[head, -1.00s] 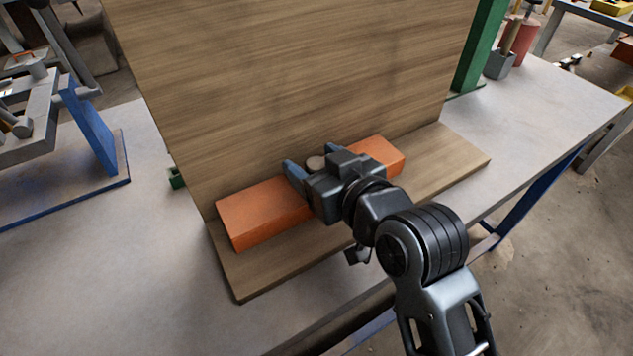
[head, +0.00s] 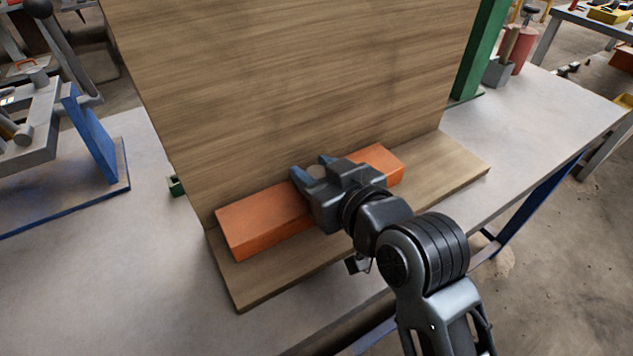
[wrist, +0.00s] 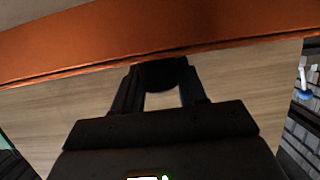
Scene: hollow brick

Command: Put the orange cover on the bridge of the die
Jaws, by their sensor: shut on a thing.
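The orange cover (head: 262,218) is a long bar lying level along the foot of a tall wooden panel (head: 290,80), above a wooden ledge (head: 440,167). It also shows across the top of the wrist view (wrist: 75,45). My gripper (head: 313,172) is at the middle of the cover, its fingers shut on a small round knob there. In the wrist view, the knob is dark between the fingertips (wrist: 160,78). My gripper hides the cover's middle. I cannot tell whether the cover touches the ledge, or make out the bridge of the die separately.
The panel and ledge stand on a grey table (head: 120,270). A green post (head: 482,45) rises behind on the right. A blue bracket (head: 92,135) stands at the left. The table is clear at front left and far right.

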